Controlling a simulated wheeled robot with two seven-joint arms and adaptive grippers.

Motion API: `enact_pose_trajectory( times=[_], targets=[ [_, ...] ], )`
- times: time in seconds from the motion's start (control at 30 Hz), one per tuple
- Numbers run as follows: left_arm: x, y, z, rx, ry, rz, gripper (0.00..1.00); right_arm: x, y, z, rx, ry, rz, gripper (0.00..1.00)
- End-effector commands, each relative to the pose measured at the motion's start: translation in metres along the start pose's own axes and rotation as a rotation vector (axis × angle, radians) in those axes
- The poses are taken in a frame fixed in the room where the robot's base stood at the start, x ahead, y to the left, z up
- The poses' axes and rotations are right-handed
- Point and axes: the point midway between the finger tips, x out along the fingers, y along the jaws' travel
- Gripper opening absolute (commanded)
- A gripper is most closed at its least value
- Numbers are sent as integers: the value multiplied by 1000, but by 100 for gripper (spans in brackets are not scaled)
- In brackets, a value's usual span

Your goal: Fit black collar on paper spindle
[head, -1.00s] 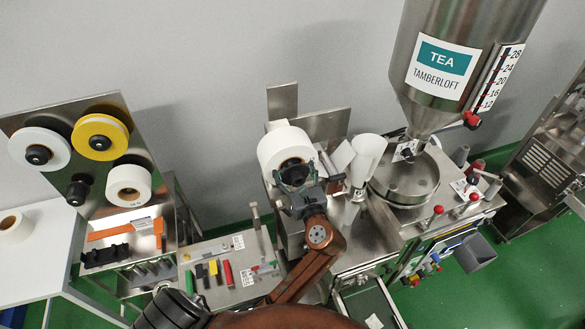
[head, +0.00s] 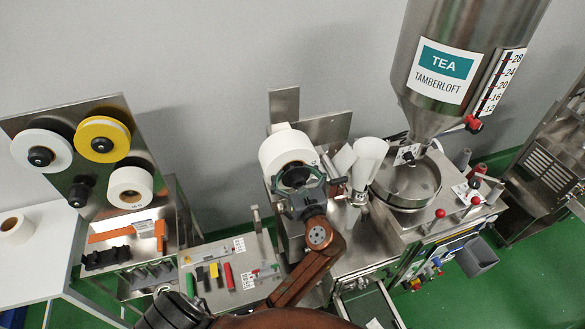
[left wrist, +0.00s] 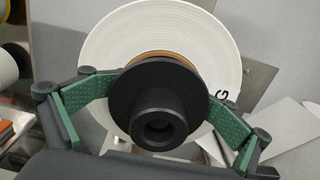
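The black collar (left wrist: 150,95) is a round flange with a hollow hub, facing my left wrist camera. It stands centred in front of the white paper roll (left wrist: 100,42), with a brown core edge showing just behind it. In the head view the roll (head: 281,147) sits on the packer, and my gripper mostly hides the collar. The spindle itself is hidden, so how deep the collar sits is unclear. My right gripper is not in view.
A white funnel (head: 367,155) and a metal dish (head: 407,182) stand right of the roll. The tea hopper (head: 440,60) hangs above. A reel panel (head: 60,115) stands left, and a tray with coloured pieces (head: 205,290) lies lower left.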

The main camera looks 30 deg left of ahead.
Motion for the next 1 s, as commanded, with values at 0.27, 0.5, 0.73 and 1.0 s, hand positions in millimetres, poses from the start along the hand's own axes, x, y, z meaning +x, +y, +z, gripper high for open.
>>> enact_pose_trajectory(
  times=[0.27,0.5,0.73,1.0],
  targets=[
    [-6,0,-1,0,1,-1,84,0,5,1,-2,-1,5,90],
    [-44,0,-1,0,3,-1,84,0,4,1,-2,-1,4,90],
    [-72,0,0,0,0,-1,84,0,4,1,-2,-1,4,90],
    [-76,0,0,0,0,0,84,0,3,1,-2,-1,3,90]
  ],
)
